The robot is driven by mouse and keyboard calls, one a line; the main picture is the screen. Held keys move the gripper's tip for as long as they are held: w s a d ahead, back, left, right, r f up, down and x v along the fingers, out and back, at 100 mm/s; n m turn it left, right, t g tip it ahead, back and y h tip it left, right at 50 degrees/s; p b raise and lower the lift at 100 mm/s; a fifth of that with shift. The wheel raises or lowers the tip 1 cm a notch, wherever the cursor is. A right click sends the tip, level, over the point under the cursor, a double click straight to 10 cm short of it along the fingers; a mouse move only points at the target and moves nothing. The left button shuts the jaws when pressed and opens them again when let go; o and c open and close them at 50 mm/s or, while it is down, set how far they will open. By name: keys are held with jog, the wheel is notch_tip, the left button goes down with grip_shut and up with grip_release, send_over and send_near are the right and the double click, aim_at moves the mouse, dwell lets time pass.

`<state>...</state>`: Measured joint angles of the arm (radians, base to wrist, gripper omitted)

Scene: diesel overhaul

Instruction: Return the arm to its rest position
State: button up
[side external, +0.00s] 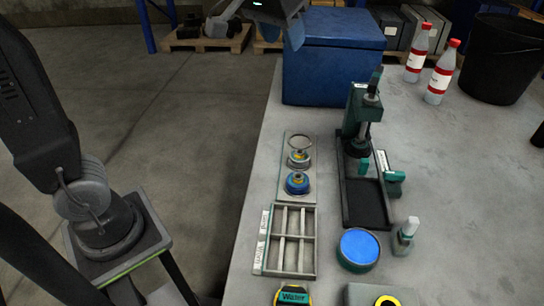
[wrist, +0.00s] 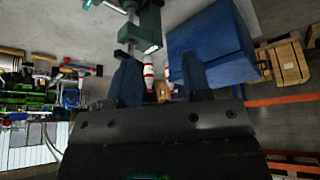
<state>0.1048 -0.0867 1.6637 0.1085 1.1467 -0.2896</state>
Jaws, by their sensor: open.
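My gripper (wrist: 161,62) shows in the wrist view with its two dark fingers apart and nothing between them. Past the fingers, the wrist view shows the green press, two bottles and the blue box. In the side view, part of my arm shows at the top edge, above and behind the blue box (side external: 330,62); the fingertips cannot be made out there. My arm's base stands on a separate stand at the left. The arm's end is raised clear of the bench top.
On the grey bench (side external: 455,185) stand a green press (side external: 362,120), a plate with ringed parts (side external: 298,165), a divided tray (side external: 285,262), a blue-topped round tin (side external: 358,248), two red-capped bottles (side external: 440,75) and a black bucket (side external: 503,60). Pallets (side external: 208,35) lie on the floor behind.

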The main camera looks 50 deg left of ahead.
jog(key=s+a+f+m, duration=0.1)
jog(key=s+f, duration=0.4)
jog(key=s, duration=0.4)
jog(key=s+a+f, duration=0.1)
jog(key=s+f, duration=0.5)
jog(key=s, duration=0.3)
jog(key=shift+a+f+m+t+h, duration=0.2)
jog(key=shift+m+t+h, duration=0.1)
jog(key=shift+m, duration=0.1)
jog(key=shift+r, duration=0.1)
